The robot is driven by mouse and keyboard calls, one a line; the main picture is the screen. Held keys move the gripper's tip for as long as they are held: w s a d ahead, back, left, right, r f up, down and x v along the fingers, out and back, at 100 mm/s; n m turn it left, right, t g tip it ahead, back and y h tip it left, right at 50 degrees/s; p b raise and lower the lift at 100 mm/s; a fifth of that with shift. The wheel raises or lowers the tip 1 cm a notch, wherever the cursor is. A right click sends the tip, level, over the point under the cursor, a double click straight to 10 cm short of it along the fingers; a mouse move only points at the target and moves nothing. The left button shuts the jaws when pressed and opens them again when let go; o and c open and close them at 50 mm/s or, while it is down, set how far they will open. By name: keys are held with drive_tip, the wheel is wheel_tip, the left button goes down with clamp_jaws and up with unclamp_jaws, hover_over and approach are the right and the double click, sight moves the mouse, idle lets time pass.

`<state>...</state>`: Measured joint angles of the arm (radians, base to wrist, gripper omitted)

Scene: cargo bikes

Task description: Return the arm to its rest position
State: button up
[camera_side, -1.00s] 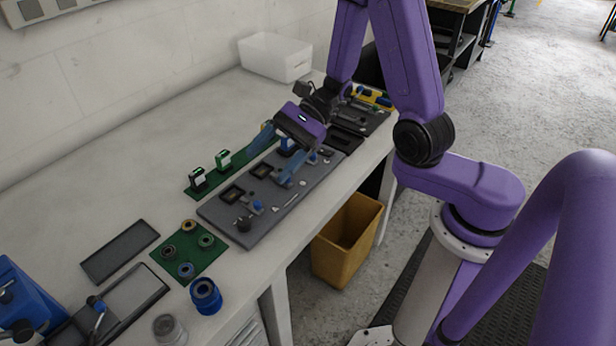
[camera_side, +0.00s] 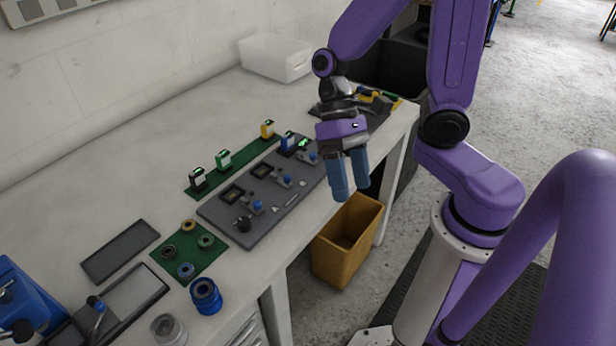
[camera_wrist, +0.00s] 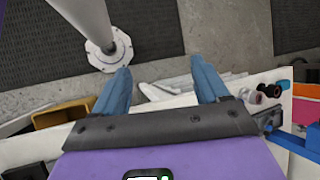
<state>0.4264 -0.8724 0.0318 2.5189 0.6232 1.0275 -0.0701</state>
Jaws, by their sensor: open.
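My gripper (camera_side: 348,190) is purple with two blue fingers. It hangs over the front edge of the white workbench (camera_side: 120,205), fingers pointing down, to the right of the grey fixture board (camera_side: 270,226). In the wrist view my gripper (camera_wrist: 162,84) has its fingers spread wide with nothing between them. The wrist view looks down past the bench edge at the floor and my arm's white base column.
A yellow bin (camera_side: 345,245) stands on the floor below the gripper. Green mats (camera_side: 228,171) with small devices, a smaller green mat with rings, a blue ring stack (camera_side: 206,296) and a white tub (camera_side: 275,57) are on the bench. Open floor lies to the right.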

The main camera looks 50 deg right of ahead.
drive_tip(key=s+d+r+n+t+h, duration=0.3)
drive_tip(key=s+d+n+t, duration=0.1)
drive_tip(key=n, duration=0.7)
drive_tip(key=shift+s+d+n+t+h, duration=0.35)
drive_tip(key=shift+s+t, duration=0.2)
drive_tip(key=shift+t, duration=0.45)
